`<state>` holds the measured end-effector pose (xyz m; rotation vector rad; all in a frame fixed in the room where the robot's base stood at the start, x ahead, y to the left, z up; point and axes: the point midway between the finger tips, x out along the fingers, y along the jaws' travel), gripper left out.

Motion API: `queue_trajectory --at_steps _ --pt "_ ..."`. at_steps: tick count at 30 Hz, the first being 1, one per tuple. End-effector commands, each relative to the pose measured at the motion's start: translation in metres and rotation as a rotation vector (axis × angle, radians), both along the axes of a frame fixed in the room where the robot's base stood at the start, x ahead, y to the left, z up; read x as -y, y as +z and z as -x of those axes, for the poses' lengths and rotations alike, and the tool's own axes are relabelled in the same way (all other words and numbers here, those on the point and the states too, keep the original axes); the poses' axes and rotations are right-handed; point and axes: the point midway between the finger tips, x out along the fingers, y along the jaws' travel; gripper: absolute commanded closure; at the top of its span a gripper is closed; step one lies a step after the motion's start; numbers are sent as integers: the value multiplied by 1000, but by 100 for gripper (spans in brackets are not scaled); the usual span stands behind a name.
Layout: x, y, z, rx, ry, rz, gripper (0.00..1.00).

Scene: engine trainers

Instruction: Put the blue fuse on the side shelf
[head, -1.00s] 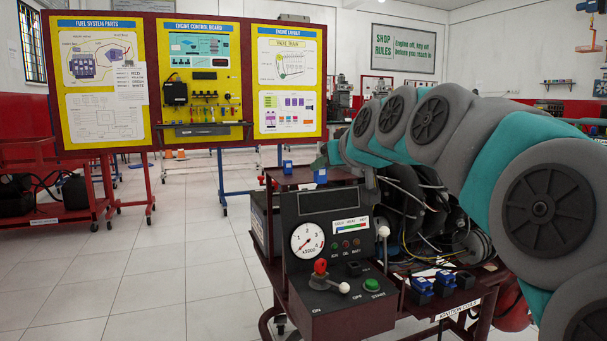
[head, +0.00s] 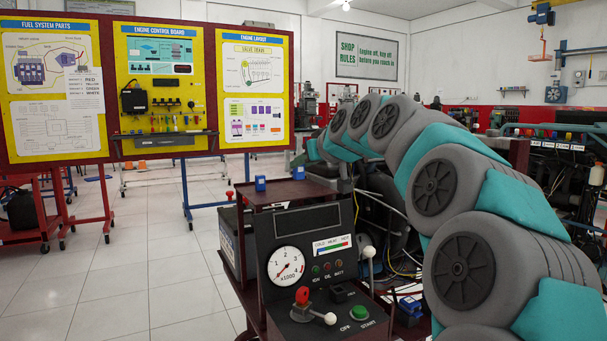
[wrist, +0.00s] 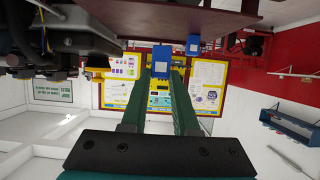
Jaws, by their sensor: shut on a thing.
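My gripper (wrist: 160,72) is shut on a blue fuse (wrist: 160,60), a small block between its green fingertips in the upside-down wrist view. In the head view the held fuse (head: 298,172) shows just over the maroon shelf (head: 290,194) of the engine stand and looks raised off it. A second blue block (head: 260,183) stands on that shelf, left of the held one; it also shows in the wrist view (wrist: 192,45). My arm hides much of the engine, and I cannot tell for certain which surface is the side shelf.
The black control box (head: 305,250) with gauge and levers stands in front of the maroon shelf. A yellow poster board (head: 160,85) stands behind. Open tiled floor (head: 140,265) lies left. A blue wall shelf (wrist: 290,126) shows at the wrist view's right.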

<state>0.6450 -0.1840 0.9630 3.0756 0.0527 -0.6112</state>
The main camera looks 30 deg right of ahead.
Motion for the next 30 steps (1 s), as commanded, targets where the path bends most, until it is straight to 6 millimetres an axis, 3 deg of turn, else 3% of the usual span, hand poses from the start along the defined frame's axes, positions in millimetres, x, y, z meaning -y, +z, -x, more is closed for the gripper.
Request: queue_trajectory --at_steps 6,12,22,30 --pt "17 -4 -33 -2 -1 0 100" --pt "26 -5 -52 -1 0 1 100" --pt "31 -7 -61 -1 1 2 100" --pt "30 -30 -60 -3 1 1 100"
